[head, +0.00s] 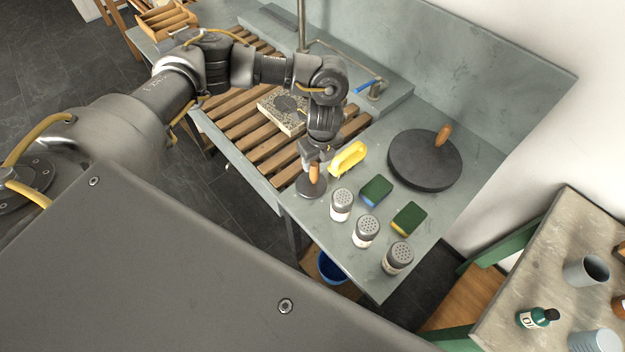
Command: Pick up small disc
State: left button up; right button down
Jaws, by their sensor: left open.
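The small disc (311,188) is a dark round plate with an upright wooden handle. It rests on the grey counter (395,210) near its front edge. My left gripper (315,163) points down right over the disc, with its jaws open at the top of the wooden handle. I cannot tell whether the fingers touch the handle. A larger dark disc (420,165) with a wooden handle lies farther right on the counter. My right gripper is not in view.
A stone slab (285,122) lies on the wooden slats (246,131). A blue bucket (331,267) is below. A side table (507,290) is at right.

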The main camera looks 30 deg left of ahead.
aim_at(315, 164)
pick_arm(q)
jog(key=shift+w+a+f, duration=0.1)
jog(key=shift+a+f, duration=0.1)
jog(key=shift+f, duration=0.65)
jog(key=shift+w+a+f, duration=0.1)
jog(key=shift+a+f, duration=0.05)
jog(key=shift+f, duration=0.7)
jog(key=shift+a+f, duration=0.2)
jog(key=shift+f, duration=0.65)
jog(key=shift+d, duration=0.1)
jog(key=shift+c, duration=0.4)
grip_shut()
jog(key=shift+r, duration=0.1)
